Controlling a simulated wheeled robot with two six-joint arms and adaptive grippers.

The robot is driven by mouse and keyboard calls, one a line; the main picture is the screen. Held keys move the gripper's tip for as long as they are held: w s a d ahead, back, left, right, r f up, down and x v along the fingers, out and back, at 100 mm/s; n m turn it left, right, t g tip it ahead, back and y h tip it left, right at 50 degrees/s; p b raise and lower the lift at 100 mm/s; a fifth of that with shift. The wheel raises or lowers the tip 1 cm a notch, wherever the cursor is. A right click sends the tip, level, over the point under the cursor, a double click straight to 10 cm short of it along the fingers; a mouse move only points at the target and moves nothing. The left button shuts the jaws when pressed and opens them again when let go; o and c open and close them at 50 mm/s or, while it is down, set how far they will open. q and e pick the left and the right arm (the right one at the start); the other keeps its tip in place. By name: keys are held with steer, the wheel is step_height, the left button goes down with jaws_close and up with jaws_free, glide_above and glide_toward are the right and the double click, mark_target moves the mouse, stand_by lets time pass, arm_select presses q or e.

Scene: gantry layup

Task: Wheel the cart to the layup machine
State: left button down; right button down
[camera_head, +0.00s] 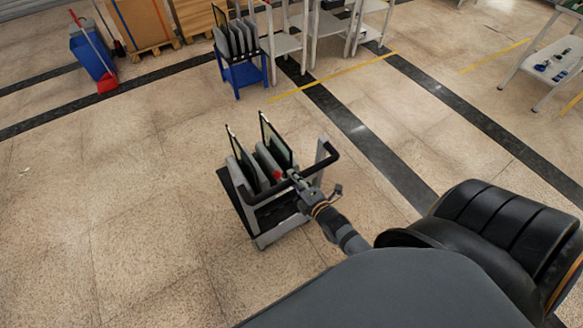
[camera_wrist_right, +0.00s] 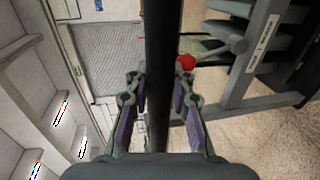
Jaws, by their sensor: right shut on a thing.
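The cart (camera_head: 272,236) stands on the tiled floor in the middle of the head view, with upright panels (camera_head: 275,141) on its deck. It has a dark push handle (camera_head: 331,158) on its right side. My right gripper (camera_head: 294,178) is at the handle. In the right wrist view the black handle bar (camera_wrist_right: 163,50) runs between the two fingers of my right gripper (camera_wrist_right: 160,108), which is shut on it. A red knob (camera_wrist_right: 186,63) shows beside the bar. My left gripper is not in view.
A blue trolley (camera_head: 243,75) with grey panels stands at the back, next to white tables (camera_head: 283,43). A blue bin (camera_head: 92,55) with a red broom is at the far left. A white table (camera_head: 548,68) is at the right. Open floor surrounds the cart, crossed by dark stripes.

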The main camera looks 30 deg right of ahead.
steer(key=shift+f, duration=0.1)
steer(key=c, duration=1.1)
jaws_free()
steer(key=s, duration=0.4)
steer(key=s+r, duration=0.1)
steer(key=s, duration=0.3)
steer(key=s+r, duration=0.1)
steer(key=s, duration=0.2)
steer(key=shift+s+d+r, duration=0.2)
steer(key=shift+s+r, duration=0.05)
steer(key=shift+s, duration=0.15)
